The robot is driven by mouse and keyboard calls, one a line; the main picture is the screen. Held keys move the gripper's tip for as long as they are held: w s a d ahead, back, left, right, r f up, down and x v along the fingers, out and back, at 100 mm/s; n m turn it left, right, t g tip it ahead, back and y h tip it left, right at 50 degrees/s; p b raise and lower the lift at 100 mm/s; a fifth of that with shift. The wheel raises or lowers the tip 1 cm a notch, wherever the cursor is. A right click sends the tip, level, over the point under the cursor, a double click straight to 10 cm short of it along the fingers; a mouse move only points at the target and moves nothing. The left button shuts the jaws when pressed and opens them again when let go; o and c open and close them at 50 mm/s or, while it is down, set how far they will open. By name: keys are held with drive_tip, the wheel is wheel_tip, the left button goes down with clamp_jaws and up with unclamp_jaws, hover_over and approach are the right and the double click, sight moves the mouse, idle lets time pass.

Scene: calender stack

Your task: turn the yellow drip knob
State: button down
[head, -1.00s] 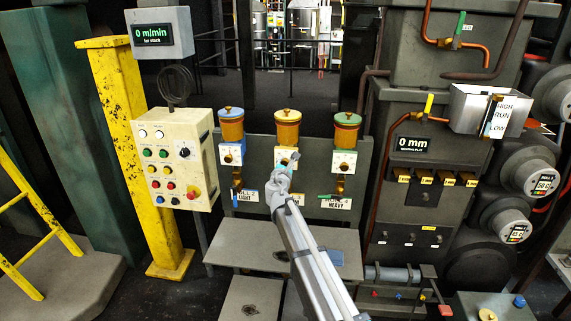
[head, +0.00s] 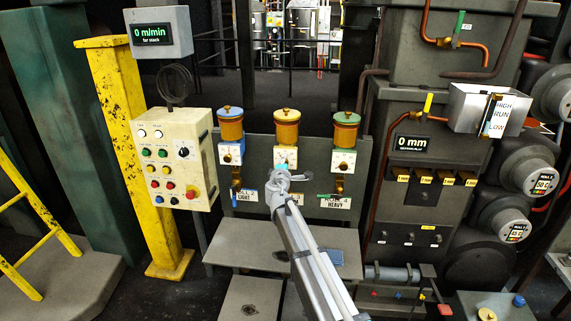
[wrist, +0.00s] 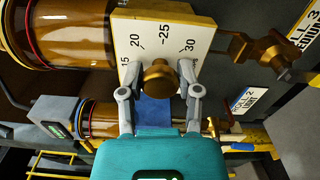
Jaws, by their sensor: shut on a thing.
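The yellow-capped oiler (head: 286,127) is the middle of three on a grey panel, with amber glass and a white dial plate (head: 286,155). In the head view my gripper (head: 285,169) is at the lower part of the dial plate and hides the knob.
A blue-capped oiler (head: 230,125) stands to the left and a green-capped one (head: 346,130) to the right, both close by. A brass valve (wrist: 262,50) juts out beside the dial plate. A button box (head: 172,160) stands farther left.

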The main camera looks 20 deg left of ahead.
drive_tip(key=m, duration=0.5)
drive_tip(key=shift+m, duration=0.3)
drive_tip(key=m, duration=0.5)
drive_tip(key=shift+f, duration=0.1)
drive_tip(key=shift+c, duration=1.5)
unclamp_jaws()
drive_tip(key=shift+s, duration=0.15)
drive_tip(key=v, duration=1.1)
drive_tip(key=shift+s, duration=0.35)
drive_tip(key=shift+f, duration=0.1)
